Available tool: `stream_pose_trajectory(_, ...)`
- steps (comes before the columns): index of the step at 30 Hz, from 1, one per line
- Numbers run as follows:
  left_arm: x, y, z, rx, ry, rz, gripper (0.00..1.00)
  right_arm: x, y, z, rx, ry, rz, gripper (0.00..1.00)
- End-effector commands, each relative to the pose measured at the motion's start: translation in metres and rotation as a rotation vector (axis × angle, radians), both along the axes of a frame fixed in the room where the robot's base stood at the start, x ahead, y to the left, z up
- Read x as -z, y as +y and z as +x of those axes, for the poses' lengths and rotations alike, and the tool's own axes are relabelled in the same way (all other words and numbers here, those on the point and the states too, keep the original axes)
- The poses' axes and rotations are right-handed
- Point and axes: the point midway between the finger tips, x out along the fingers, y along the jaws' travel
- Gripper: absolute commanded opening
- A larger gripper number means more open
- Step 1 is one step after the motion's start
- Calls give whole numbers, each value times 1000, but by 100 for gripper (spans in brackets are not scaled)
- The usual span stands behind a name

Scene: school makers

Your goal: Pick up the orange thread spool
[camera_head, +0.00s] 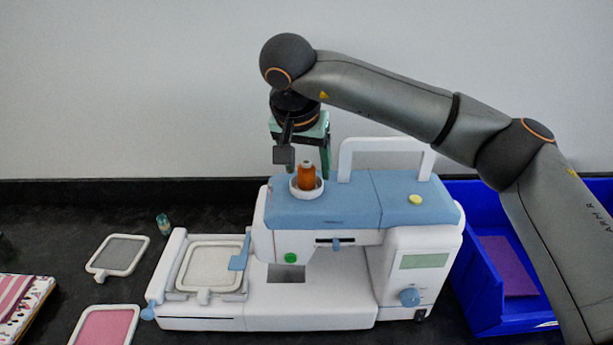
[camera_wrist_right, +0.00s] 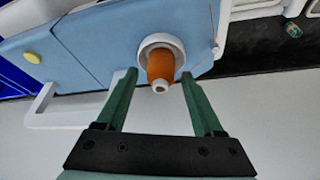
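The orange thread spool (camera_head: 307,172) stands upright in a white round holder (camera_head: 306,188) on the blue top of the sewing machine (camera_head: 340,211). My right gripper (camera_head: 307,160) is just above and behind the spool, pointing down. In the right wrist view the spool (camera_wrist_right: 161,69) shows just beyond and between the green fingertips (camera_wrist_right: 158,76), which are spread apart with nothing held. I cannot tell whether the fingers reach down to the spool's height. My left gripper is not in view.
The machine's white carry handle (camera_head: 384,146) rises right of the spool. A blue bin (camera_head: 487,312) stands at right under my right arm. Embroidery hoops (camera_head: 118,256) and a small teal spool (camera_head: 163,224) lie at left. A wall is close behind.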

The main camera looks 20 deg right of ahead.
Motion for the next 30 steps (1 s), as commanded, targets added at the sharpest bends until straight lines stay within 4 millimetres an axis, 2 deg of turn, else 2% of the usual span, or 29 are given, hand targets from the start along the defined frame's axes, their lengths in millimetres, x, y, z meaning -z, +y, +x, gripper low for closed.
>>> stream_pose_trajectory(2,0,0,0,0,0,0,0,0,0,0,0,0,0,59)
stream_pose_trajectory(18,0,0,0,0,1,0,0,-1,0,0,0,0,0,0)
stream_pose_trajectory(30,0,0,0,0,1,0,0,-2,1,0,0,-1,1,0)
